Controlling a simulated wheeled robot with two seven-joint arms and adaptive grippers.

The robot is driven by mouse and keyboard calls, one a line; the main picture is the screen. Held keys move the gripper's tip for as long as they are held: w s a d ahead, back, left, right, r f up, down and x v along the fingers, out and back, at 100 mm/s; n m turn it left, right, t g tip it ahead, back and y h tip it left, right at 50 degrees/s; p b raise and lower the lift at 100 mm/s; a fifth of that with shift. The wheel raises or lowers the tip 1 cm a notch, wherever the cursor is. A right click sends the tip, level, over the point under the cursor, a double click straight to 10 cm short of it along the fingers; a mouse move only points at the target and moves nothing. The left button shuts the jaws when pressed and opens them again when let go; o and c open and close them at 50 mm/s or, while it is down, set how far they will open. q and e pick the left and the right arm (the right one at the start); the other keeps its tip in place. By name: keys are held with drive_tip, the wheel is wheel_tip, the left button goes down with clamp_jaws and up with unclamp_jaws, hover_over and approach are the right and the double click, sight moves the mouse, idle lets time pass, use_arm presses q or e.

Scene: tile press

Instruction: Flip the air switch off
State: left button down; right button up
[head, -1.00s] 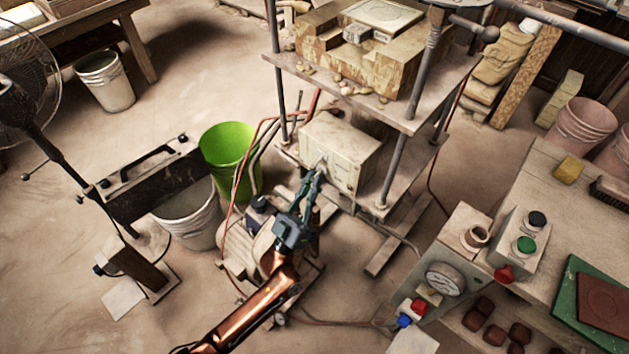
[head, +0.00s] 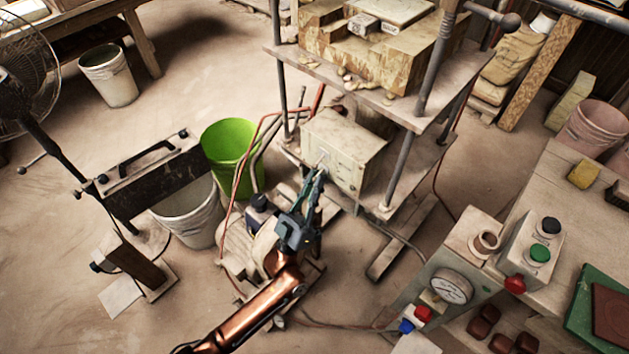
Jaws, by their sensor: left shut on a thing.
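A beige control box (head: 346,148) sits on the lower shelf of the press, with small marks on its front face. The air switch appears to be the small light lever (head: 323,158) at the left of that face; its position is hard to make out. My left gripper (head: 319,172) reaches up from below, with its fingertips at the lever. Its fingers are close together and shut on the lever, hiding most of it. My right gripper is not in view.
Press posts (head: 396,170) and the upper shelf (head: 385,98) stand around the box. Red hoses (head: 240,172) hang at its left, near a green bucket (head: 228,150). A button box (head: 531,245) and a gauge (head: 449,284) are at right.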

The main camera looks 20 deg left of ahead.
use_arm(q)
drive_tip(key=c, duration=2)
unclamp_jaws()
drive_tip(key=shift+f, duration=0.1)
drive_tip(key=v, duration=1.2)
